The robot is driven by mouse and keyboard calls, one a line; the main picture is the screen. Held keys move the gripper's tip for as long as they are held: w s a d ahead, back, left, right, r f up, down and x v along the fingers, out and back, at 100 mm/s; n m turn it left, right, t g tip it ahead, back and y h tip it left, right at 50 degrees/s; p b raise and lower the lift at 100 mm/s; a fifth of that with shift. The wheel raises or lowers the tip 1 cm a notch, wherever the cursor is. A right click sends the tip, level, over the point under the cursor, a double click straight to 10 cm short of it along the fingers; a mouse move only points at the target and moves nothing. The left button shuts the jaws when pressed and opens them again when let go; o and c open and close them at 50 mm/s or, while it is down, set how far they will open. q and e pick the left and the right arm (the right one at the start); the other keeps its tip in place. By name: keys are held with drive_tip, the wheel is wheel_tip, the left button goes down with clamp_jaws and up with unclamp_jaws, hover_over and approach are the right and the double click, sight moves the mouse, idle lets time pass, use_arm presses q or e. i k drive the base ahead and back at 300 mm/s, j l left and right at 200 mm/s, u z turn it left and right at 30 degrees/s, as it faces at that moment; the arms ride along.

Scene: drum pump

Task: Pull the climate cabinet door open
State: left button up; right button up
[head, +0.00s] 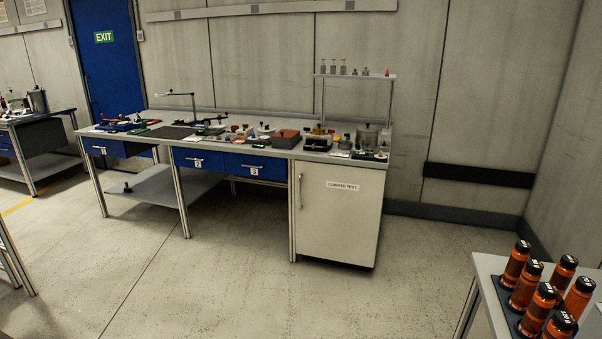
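The climate cabinet (336,218) is a pale box under the right end of the long workbench, labelled "CLIMATE TEST". Its door (338,212) faces me and looks shut. A slim vertical handle (300,191) sits near the door's left edge. Neither of my grippers shows in the head view. The cabinet is some distance ahead of me across the floor.
The workbench (172,133) carries many tools and parts and has blue numbered drawers (254,168). At lower right, a table (489,264) holds several orange bottles (537,308). Open floor (225,280) lies before the cabinet. Another bench (45,117) stands far left.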

sight(339, 207)
drive_tip(key=i, duration=2.25)
drive_tip(key=i+z, duration=0.15)
drive_tip(key=i, duration=0.25)
drive_tip(key=i+j+z, duration=0.2)
drive_tip(key=i, duration=0.2)
drive_tip(key=i+j+z, duration=0.15)
drive_tip(key=i, duration=0.25)
